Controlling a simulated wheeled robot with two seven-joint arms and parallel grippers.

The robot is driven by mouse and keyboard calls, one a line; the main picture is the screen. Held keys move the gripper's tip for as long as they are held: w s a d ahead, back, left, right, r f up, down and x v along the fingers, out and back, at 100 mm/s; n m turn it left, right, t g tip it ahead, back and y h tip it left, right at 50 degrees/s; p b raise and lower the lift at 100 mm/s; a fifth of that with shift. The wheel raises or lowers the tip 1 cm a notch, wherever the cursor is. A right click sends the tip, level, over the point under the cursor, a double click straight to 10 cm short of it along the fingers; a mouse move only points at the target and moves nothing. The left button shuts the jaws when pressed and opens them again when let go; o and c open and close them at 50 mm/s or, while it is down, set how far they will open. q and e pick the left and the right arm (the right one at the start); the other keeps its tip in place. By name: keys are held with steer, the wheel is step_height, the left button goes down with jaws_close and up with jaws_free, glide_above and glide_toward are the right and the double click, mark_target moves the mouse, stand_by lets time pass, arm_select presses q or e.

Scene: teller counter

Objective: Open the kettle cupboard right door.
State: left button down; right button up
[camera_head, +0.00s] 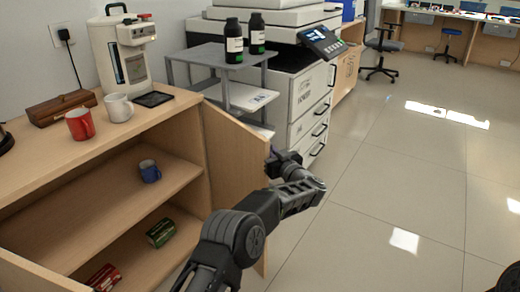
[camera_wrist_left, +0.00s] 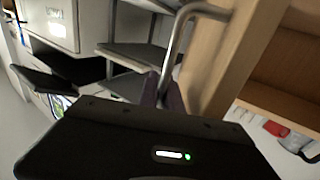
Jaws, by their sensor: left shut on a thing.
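The wooden cupboard (camera_head: 185,122) stands at the left with its interior shelves exposed. Its right door (camera_head: 235,160) stands open, swung out from the cupboard's right end toward the printer side. My left gripper (camera_head: 278,162) is at the outer face of this door, near its free edge. In the left wrist view the fingers (camera_wrist_left: 167,92) are shut on the door's metal bar handle (camera_wrist_left: 179,42). The door panel also shows in that view (camera_wrist_left: 228,48). The handle is hidden behind my gripper in the head view.
A white kettle-like dispenser (camera_head: 122,55), a red mug (camera_head: 79,124) and a white mug (camera_head: 118,107) stand on the cupboard top. A blue mug (camera_head: 150,171) is on the shelf inside. A grey rack (camera_head: 222,75) and printer (camera_head: 305,95) stand behind the door. Floor (camera_head: 400,190) at right is clear.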

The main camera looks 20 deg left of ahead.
arm_select(q)
steer(key=shift+w+g, duration=0.25)
steer(key=shift+g, duration=0.05)
steer(key=shift+a+r, duration=0.1)
steer(key=c, duration=1.8)
jaws_free()
steer(key=shift+a, duration=0.1)
steer(key=p+v, duration=0.1)
steer(key=v, duration=0.7)
steer(key=shift+p, duration=0.35)
steer(key=shift+w+n, duration=0.1)
steer(key=shift+n, duration=0.2)
